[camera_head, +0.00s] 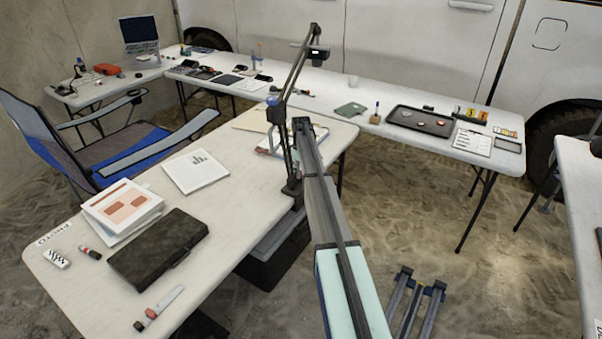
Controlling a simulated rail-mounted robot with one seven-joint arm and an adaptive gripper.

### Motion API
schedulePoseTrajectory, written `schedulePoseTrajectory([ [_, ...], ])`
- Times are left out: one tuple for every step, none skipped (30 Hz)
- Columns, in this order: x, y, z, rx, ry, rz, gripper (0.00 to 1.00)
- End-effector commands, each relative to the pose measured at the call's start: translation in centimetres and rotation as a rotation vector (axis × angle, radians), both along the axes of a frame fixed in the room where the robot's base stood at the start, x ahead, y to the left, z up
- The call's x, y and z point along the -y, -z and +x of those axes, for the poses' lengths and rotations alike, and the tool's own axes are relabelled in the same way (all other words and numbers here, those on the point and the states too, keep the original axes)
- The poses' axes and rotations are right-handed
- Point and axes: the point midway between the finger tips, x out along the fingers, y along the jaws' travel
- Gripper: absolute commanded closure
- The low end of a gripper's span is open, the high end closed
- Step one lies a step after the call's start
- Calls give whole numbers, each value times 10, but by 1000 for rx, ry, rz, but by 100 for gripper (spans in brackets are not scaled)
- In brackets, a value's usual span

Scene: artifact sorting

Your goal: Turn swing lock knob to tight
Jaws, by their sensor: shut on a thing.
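A dark, thin swing-arm stand (290,96) is fixed near the right edge of the near white table. Its upright rises to an elbow, and its upper arm slopes up to the right, to a small dark head (318,53). A small blue part (272,102) shows at the elbow; I cannot tell whether it is the swing lock knob, nor read any tight mark. I cannot make out my gripper's fingers anywhere.
The near table (235,215) holds a black case (160,249), papers (122,207), a white booklet (196,171) and a red-and-grey marker (160,307). A blue folding chair (120,150) stands left. A long table (340,92) behind holds a black tray (420,121).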

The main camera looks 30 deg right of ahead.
Motion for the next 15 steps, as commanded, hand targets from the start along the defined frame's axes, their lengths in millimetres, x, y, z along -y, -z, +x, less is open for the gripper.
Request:
schedulePoseTrajectory([
  [0, 1, -1, -2, 20, 1, 100],
  [0, 1, -1, -2, 32, 1, 100],
  [0, 1, -1, -2, 45, 1, 100],
  [0, 1, -1, -2, 54, 1, 100],
  [0, 1, -1, -2, 62, 1, 100],
  [0, 1, -1, -2, 70, 1, 100],
  [0, 1, -1, -2, 75, 1, 100],
  [0, 1, -1, -2, 80, 1, 100],
  [0, 1, -1, -2, 85, 1, 100],
  [0, 1, -1, -2, 88, 1, 100],
  [0, 1, -1, -3, 90, 1, 100],
  [0, 1, -1, -3, 92, 1, 100],
  [0, 1, -1, -3, 93, 1, 100],
  [0, 1, -1, -3, 94, 1, 100],
  [0, 1, -1, -3, 94, 1, 100],
])
